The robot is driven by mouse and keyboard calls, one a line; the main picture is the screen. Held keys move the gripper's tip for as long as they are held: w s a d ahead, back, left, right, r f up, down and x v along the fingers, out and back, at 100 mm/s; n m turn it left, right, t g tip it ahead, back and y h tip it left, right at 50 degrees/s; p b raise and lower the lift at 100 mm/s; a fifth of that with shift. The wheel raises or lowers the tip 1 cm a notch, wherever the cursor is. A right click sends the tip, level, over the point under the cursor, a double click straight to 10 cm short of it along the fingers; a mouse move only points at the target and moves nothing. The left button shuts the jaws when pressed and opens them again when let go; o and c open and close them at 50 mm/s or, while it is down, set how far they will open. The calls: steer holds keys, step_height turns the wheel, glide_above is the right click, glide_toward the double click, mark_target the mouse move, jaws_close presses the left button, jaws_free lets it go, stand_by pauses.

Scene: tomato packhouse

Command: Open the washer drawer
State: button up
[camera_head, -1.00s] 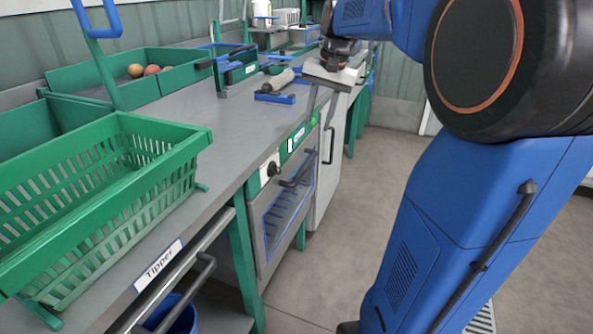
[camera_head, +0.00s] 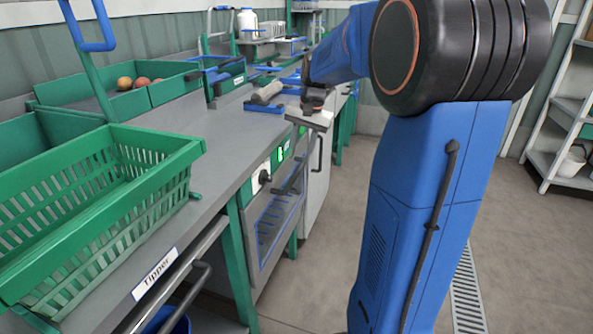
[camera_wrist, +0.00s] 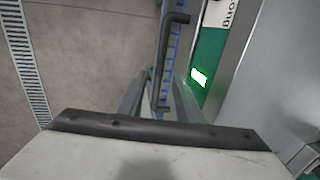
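The washer drawer (camera_head: 268,238) is a grey front with a blue-edged mesh window under the bench, and it looks shut. Its dark bar handle (camera_head: 290,182) is near its top edge. My gripper (camera_head: 301,152) points down just above the handle in the head view, partly hidden by its own pale plate. In the wrist view the two grey fingers (camera_wrist: 158,92) are spread apart with the handle (camera_wrist: 166,60) showing between them. The fingers do not look closed on it. Whether they touch it, I cannot tell.
A green panel with a lit label (camera_head: 280,153) and a knob sits above the drawer. A green basket (camera_head: 95,215) stands on the left bench (camera_head: 215,180), which has a "Tipper" label. A cabinet (camera_head: 318,190) adjoins the drawer. The floor (camera_head: 320,270) in front is clear.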

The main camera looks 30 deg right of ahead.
mark_target(295, 174)
steer(key=f, duration=0.4)
steer(key=w+f, duration=0.1)
steer(key=f, duration=0.2)
steer(key=shift+a, duration=0.4)
steer(key=shift+r, duration=0.1)
jaws_close()
